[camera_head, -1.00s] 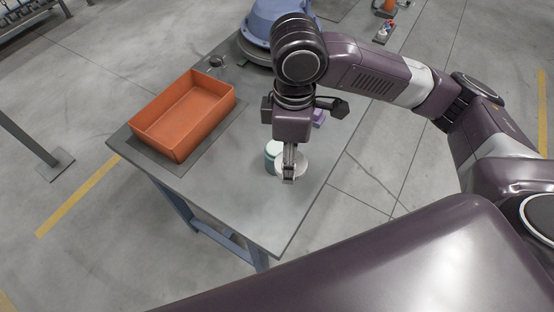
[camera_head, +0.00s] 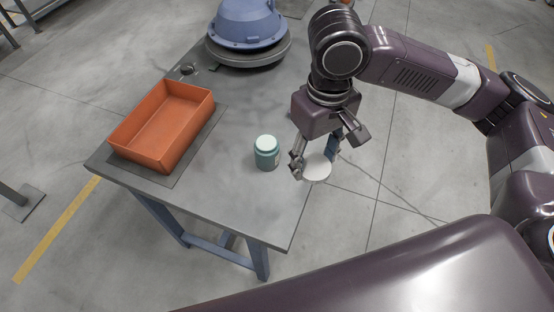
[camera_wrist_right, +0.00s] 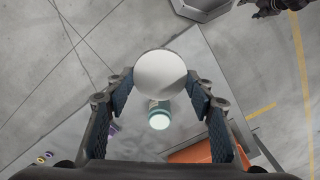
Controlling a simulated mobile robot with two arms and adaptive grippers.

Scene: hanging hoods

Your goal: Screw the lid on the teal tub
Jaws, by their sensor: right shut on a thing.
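The teal tub (camera_head: 266,154) stands upright on the grey table, with a pale, whitish top. It also shows in the right wrist view (camera_wrist_right: 159,116), just beyond the lid. The white round lid (camera_head: 317,168) is held by its sides in my right gripper (camera_head: 315,163), near the table's right edge in the head view. The lid is apart from the tub, to its right in the head view. In the right wrist view the lid (camera_wrist_right: 160,74) sits between both fingertips. A dark piece at that view's top right looks like part of my left gripper (camera_wrist_right: 266,7); its jaws are unclear.
An orange bin (camera_head: 162,127) rests on a dark mat (camera_head: 207,124) at the left of the table (camera_head: 228,203). A blue hood (camera_head: 247,22) on a grey round base stands at the back. The table front around the tub is clear.

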